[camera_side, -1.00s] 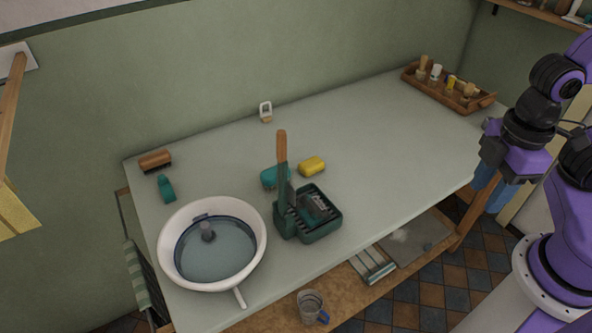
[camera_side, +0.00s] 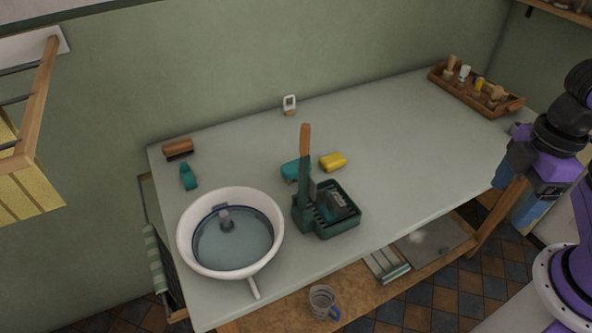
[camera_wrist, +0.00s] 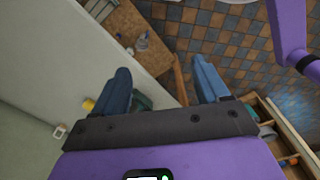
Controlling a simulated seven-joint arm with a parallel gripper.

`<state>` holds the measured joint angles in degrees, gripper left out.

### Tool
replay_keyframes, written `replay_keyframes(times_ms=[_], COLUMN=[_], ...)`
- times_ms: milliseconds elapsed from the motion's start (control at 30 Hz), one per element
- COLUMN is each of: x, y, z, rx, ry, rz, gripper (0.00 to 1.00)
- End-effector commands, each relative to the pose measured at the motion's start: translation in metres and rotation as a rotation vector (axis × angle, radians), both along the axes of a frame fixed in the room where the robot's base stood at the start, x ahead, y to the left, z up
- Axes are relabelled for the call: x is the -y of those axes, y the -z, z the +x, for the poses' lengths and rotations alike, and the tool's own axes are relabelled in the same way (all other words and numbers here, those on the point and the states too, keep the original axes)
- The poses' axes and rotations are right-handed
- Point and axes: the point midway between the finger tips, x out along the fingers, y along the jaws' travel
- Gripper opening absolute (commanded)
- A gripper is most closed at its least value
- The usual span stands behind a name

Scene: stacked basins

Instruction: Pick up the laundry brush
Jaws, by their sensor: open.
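A brown wood-backed brush (camera_side: 178,149) with dark bristles lies at the back left of the pale table, by the wall; it matches the laundry brush. I cannot make it out in the wrist view. My gripper (camera_side: 511,203) is at the right end of the table in the side view, far from the brush. In the wrist view my gripper (camera_wrist: 163,85) has its two blue fingers wide apart, with nothing held between them; the table edge and tiled floor lie beyond.
A white basin (camera_side: 190,264) of water stands front left, with a teal bottle-like item (camera_side: 188,177) behind it. A dark green rack (camera_side: 325,228) with an upright wooden handle, a teal block (camera_side: 290,171) and a yellow block (camera_side: 332,161) stand mid-table. A wooden tray (camera_side: 513,106) is back right.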

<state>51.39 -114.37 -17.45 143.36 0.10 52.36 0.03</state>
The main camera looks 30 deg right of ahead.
Motion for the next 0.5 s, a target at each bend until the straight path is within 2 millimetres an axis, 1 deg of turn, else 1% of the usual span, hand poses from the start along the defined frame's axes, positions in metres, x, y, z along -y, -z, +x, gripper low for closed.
replay_keyframes(times_ms=[167,267,367,467,500], x=[-0.002,-0.011,-0.029,-0.052,-0.062], y=[-0.001,-0.003,-0.009,-0.015,-0.017], z=[0.002,0.012,0.033,0.063,0.075], rx=[0.000,-0.002,-0.005,-0.010,-0.012], ry=[0.012,0.076,0.212,0.400,0.479], rz=[0.000,-0.001,-0.001,-0.002,-0.003], gripper=[0.74,0.74,0.74,0.74,0.74])
